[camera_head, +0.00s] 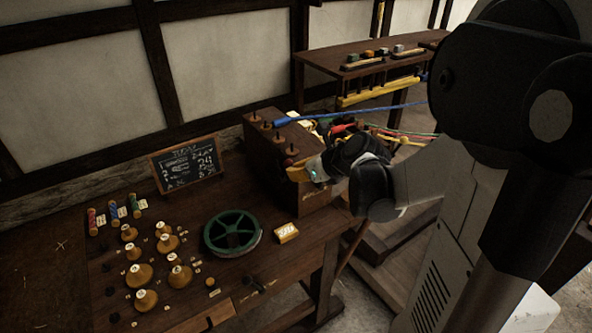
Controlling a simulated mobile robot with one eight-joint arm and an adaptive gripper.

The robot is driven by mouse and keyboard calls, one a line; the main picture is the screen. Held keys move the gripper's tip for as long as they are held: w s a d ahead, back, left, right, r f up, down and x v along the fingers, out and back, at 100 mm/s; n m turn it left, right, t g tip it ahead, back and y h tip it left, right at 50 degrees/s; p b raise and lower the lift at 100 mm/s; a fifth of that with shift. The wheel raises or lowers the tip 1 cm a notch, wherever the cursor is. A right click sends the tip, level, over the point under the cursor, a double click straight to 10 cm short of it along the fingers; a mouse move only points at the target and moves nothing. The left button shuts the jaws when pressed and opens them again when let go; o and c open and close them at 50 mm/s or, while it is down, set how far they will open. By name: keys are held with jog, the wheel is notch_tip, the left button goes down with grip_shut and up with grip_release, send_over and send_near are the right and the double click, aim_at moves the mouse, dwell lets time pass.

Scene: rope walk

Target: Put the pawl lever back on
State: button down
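My gripper (318,169) is at the right side of a dark wooden block-shaped stand (262,150) with several pegs on top. A small yellow-orange piece (298,174) shows right at the fingertips, against the stand. I cannot tell whether it is the pawl lever or whether the fingers hold it. The fingers are small and partly hidden by the wrist, so their opening is unclear. A small dark lever-like piece (258,285) lies at the front of the bench. I cannot identify the pawl lever for sure.
The bench (205,260) carries a green spoked wheel (232,233), several brass-coloured weights (140,275), a yellow labelled block (286,232), coloured spools (113,209) and a chalkboard (186,163). Blue, red and green ropes (385,110) run behind my gripper. A second table (330,58) stands behind.

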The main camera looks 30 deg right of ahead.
aim_at(288, 160)
jog(key=shift+w+r+g+p, duration=0.35)
jog(key=shift+g+p, duration=0.15)
jog(key=shift+p, duration=0.15)
jog(key=shift+w+r+g+p, duration=0.35)
jog(key=shift+g+p, duration=0.05)
jog(key=shift+p, duration=0.25)
jog(key=shift+w+r+g+p, duration=0.4)
jog(key=shift+w+g+p, duration=0.4)
jog(key=shift+p, duration=0.05)
jog(key=shift+w+a+r, duration=0.1)
jog(key=shift+w+r, duration=0.1)
jog(key=shift+w, duration=1.5)
jog(key=shift+p, duration=0.3)
jog(key=shift+s+r, duration=0.2)
jog(key=shift+r, duration=0.05)
jog(key=w+r+p+v, duration=0.1)
jog(key=p+v, duration=0.3)
jog(key=v, duration=0.8)
